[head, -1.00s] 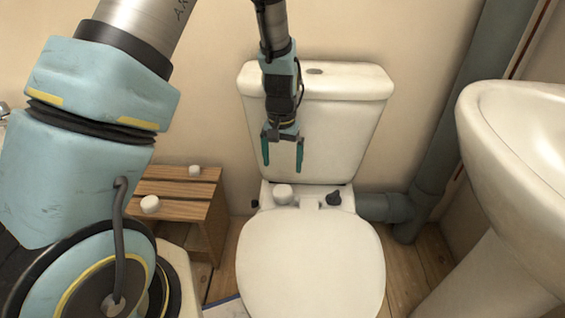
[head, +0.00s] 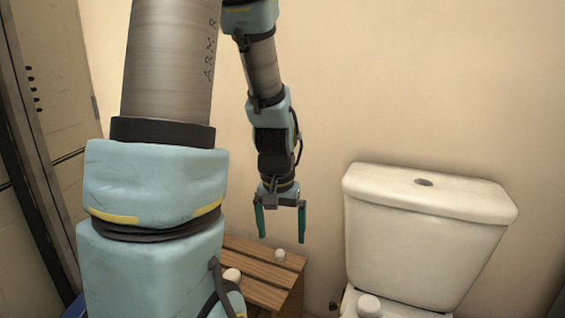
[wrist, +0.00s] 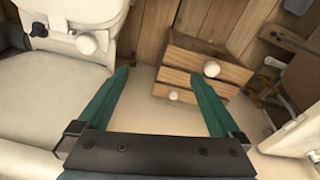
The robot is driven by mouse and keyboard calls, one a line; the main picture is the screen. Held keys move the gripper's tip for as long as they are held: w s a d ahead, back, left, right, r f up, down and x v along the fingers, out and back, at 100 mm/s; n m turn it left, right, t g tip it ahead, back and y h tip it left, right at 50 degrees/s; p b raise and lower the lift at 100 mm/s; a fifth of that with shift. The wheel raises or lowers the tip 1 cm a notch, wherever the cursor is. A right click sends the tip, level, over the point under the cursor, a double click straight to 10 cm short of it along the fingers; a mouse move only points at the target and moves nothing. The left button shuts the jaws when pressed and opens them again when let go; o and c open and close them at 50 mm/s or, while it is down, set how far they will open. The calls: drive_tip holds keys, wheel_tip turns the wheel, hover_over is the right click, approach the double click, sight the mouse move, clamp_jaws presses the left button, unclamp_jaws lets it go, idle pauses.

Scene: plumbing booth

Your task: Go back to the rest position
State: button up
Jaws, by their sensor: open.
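My gripper (head: 281,224) hangs from my raised arm, pointing down, in front of the wall and left of the toilet tank in the head view. Its two teal fingers are apart with nothing between them. In the wrist view my gripper (wrist: 165,90) is also open and empty, with floor showing between the fingers. It is apart from everything around it.
A slatted wooden stool (head: 262,270) stands below, with white knobs (head: 280,255) on it. The toilet tank (head: 425,235) is to the right. White round pieces (wrist: 86,44) sit behind the toilet lid (wrist: 40,95). Open wall lies above the tank.

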drive_tip(key=s+a+r+n, duration=0.2)
drive_tip(key=s+a, duration=0.2)
drive_tip(key=a, duration=0.3)
wheel_tip(320, 180, up, 22)
drive_tip(key=p, duration=2.2)
drive_tip(key=shift+d+t, duration=0.2)
drive_tip(key=shift+t, duration=0.1)
